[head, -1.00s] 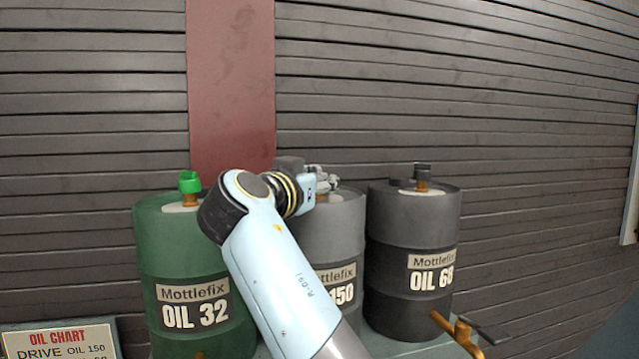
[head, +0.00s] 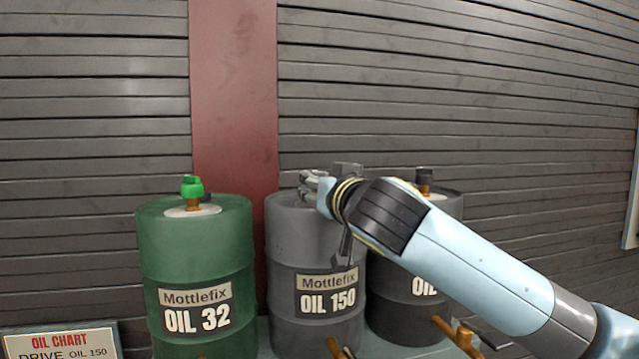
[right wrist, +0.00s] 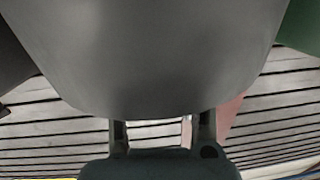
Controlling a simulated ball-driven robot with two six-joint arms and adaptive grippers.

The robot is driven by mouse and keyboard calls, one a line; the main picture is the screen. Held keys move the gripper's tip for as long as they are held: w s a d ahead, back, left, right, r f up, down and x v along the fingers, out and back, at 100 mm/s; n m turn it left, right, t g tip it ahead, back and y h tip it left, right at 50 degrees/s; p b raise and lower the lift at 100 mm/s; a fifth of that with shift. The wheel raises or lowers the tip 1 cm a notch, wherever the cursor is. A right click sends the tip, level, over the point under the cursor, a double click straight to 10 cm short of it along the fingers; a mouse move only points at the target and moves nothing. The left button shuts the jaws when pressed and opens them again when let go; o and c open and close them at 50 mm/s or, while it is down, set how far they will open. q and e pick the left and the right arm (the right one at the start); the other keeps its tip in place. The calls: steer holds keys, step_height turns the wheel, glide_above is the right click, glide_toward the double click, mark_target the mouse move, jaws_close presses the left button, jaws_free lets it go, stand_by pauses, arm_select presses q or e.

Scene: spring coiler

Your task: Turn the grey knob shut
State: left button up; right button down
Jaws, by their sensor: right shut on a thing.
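The grey drum labelled OIL 150 (head: 290,245) stands in the middle of the row in the head view. My right gripper (head: 312,181) is at the top of this drum, with its wrist and arm coming in from the right. It is shut on the grey knob, which its fingers hide. In the right wrist view, the grey drum (right wrist: 160,50) fills the upper middle, and my right gripper's fingers (right wrist: 160,128) show below it; the knob cannot be made out there. My left gripper is not in view.
A green drum, OIL 32 (head: 195,260), with a green knob (head: 191,186), stands to the left. A dark drum (head: 390,300) with a dark knob (head: 423,176) stands to the right, partly behind my arm. An oil chart (head: 60,343) is at lower left.

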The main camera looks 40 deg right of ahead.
steer(key=shift+f+n+y, duration=0.15)
steer(key=shift+n+y, duration=0.45)
steer(key=shift+y, duration=0.3)
steer(key=shift+t+y, duration=0.3)
steer(key=shift+t, duration=0.1)
steer(key=c, duration=1)
jaws_free()
steer(key=shift+s, duration=0.15)
steer(key=shift+o, duration=0.2)
steer(key=v, duration=0.7)
steer(key=shift+s, duration=0.2)
steer(key=shift+a, duration=0.1)
steer(key=shift+s, duration=0.1)
